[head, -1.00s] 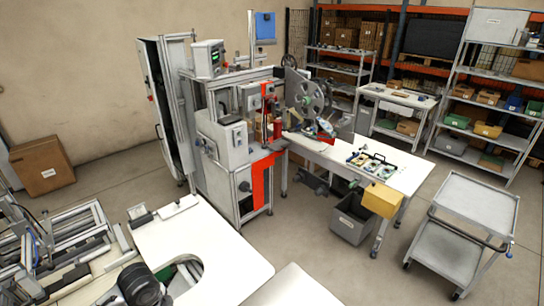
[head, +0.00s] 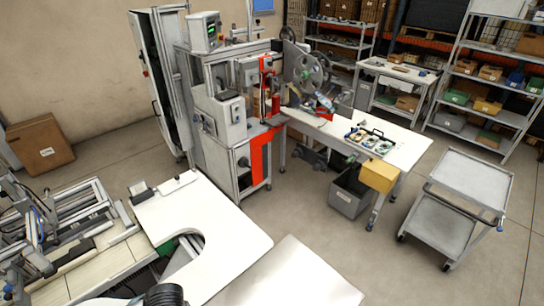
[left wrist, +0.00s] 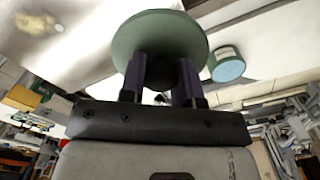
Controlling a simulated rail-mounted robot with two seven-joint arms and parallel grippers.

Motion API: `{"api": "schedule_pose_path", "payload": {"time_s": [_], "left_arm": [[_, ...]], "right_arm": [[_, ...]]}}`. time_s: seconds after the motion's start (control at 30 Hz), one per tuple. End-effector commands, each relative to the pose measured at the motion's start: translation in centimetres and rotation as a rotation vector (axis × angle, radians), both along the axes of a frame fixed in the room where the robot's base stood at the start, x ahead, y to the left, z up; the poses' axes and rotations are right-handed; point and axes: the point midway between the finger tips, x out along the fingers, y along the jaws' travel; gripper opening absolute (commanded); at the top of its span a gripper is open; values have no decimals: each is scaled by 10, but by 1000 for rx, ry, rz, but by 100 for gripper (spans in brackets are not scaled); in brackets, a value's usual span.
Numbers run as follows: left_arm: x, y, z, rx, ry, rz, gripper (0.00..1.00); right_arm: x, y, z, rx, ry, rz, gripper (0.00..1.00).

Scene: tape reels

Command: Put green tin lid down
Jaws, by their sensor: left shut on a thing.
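The green tin lid (left wrist: 150,36) is a round, dull green disc in the left wrist view. My left gripper (left wrist: 161,72) is shut on it, with a dark finger on either side of the lid's darker middle part. The lid is held beyond the fingertips and hides part of what lies behind it. A round green tin-like object (left wrist: 227,64) with a pale blue face shows to the right of the lid, apart from it. Neither the lid nor my gripper fingers can be made out in the head view. My right gripper is in neither view.
A white worktop (head: 205,222) with a rounded cut-out is at the lower left, beside a pale table (head: 290,275). A machine (head: 225,120) and a white bench (head: 400,152) stand behind. A grey trolley (head: 470,180) is at right. Open floor lies between.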

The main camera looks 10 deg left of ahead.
Motion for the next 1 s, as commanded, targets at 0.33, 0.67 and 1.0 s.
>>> {"api": "schedule_pose_path", "payload": {"time_s": [0.33,0.67,1.0], "left_arm": [[-19,-45,110,4,-9,-226,7],[20,-46,198,1,-6,-282,7],[39,-46,239,1,-3,-283,7]], "right_arm": [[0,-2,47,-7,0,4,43],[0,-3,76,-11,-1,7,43],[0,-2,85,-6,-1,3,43]]}}
